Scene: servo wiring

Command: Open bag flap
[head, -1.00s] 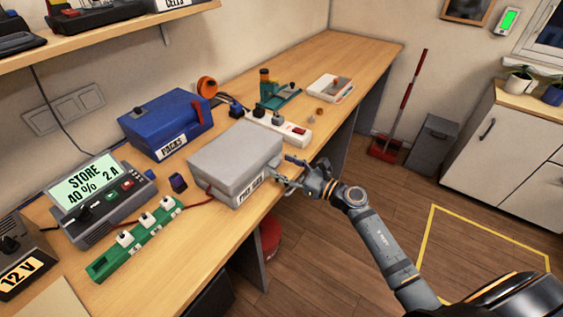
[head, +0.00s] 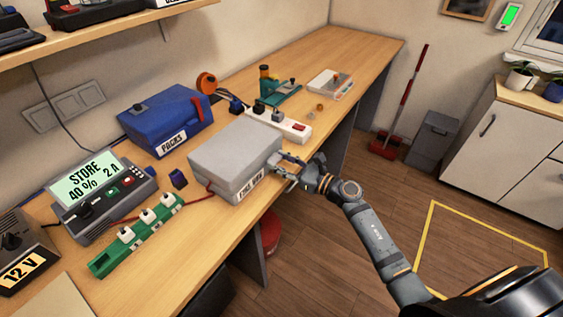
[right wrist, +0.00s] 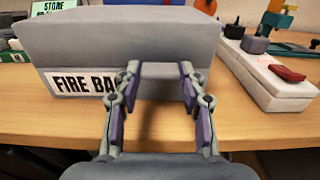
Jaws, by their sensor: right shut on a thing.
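The grey fire bag (head: 232,156) lies on the workbench with its flap (head: 238,142) down over the top. Its label reads "FIRE BAG", and part of it is hidden by a finger in the right wrist view, where the bag (right wrist: 110,35) fills the upper middle. My right gripper (head: 284,168) is at the bag's right front end. In the right wrist view its fingers (right wrist: 160,75) are on either side of a grey tab (right wrist: 160,71) at the flap's front edge, and it is shut on that. My left gripper is not in view.
A white power strip (head: 282,125) lies close behind the bag. A blue packs case (head: 165,122), a charger (head: 105,200) and a green strip (head: 135,235) stand to the left. A red lead runs to the bag. The bench's far right end is clear.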

